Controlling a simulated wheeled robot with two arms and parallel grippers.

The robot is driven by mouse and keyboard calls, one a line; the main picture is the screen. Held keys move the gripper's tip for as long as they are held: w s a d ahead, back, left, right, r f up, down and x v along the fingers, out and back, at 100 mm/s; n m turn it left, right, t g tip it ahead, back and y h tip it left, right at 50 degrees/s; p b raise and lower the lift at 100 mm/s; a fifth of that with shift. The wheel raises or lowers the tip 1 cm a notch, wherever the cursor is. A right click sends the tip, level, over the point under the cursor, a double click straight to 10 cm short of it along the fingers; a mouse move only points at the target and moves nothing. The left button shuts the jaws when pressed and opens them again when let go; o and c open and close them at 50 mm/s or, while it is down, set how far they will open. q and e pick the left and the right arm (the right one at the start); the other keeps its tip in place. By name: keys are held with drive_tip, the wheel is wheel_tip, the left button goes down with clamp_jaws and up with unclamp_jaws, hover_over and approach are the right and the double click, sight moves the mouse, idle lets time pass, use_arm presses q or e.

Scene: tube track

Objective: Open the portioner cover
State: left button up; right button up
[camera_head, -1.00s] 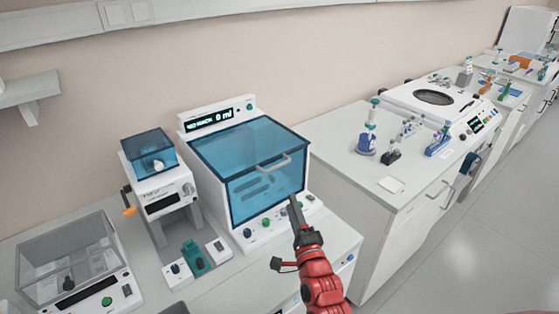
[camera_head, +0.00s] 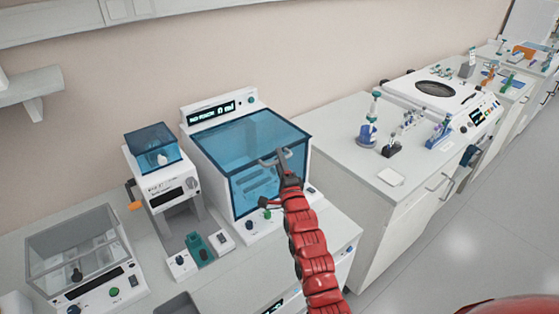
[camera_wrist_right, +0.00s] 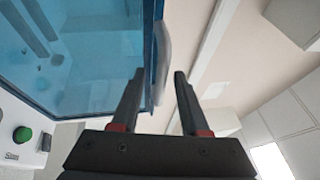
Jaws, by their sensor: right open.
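The portioner (camera_head: 190,110) is a white machine with a blue see-through cover (camera_head: 250,141), which is shut. A small display is on its back panel. A grey handle (camera_head: 275,158) sits at the cover's upper front edge. My right gripper (camera_head: 288,172) is at the handle, in front of the cover. In the right wrist view my right gripper (camera_wrist_right: 158,90) is open, and the handle (camera_wrist_right: 164,65) shows between and beyond its fingertips, beside the blue cover (camera_wrist_right: 75,50). I cannot tell if a finger touches it. My left gripper is not in view.
A small device with a blue lid (camera_head: 153,146) stands left of the portioner, and a clear-lidded box (camera_head: 75,245) stands farther left. A bench (camera_head: 345,135) with a pipette stand and a white centrifuge-like machine (camera_head: 440,95) is to the right. Floor is free at the lower right.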

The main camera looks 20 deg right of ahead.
clamp_jaws()
idle(1.4)
